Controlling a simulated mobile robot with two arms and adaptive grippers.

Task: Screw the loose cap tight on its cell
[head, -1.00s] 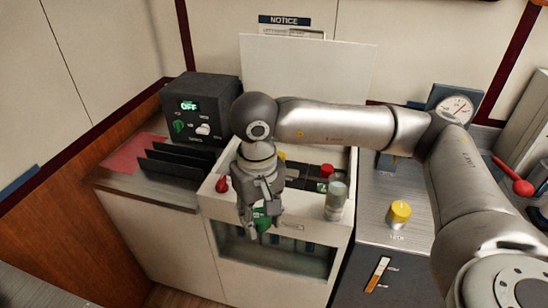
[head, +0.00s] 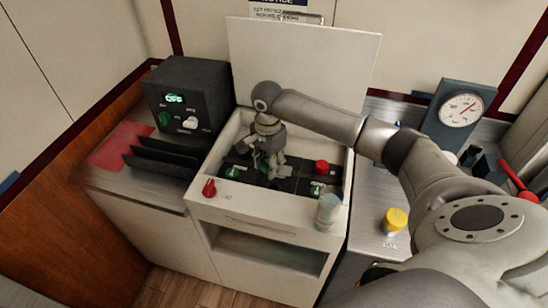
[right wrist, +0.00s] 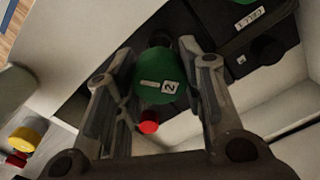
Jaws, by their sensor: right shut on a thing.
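My right gripper (head: 270,170) reaches down into the open white box (head: 201,190), among the dark cells (head: 298,182). In the right wrist view its fingers are closed around a green cap (right wrist: 153,90) marked "2". I cannot tell whether this cap is seated on a cell; its underside is hidden. Other green caps sit on cells at the left (head: 233,172) and right (head: 317,188) of the box. A red cap (head: 322,166) stands at the box's right side and also shows in the right wrist view (right wrist: 149,122). My left gripper is not in view.
The raised lid (head: 300,65) stands behind the box. A red knob (head: 209,187) and a grey cylinder (head: 328,210) are on its front edge. A dark control unit reading "OFF" (head: 187,100) is at left; a yellow knob (head: 395,220) and a gauge (head: 460,110) are at right.

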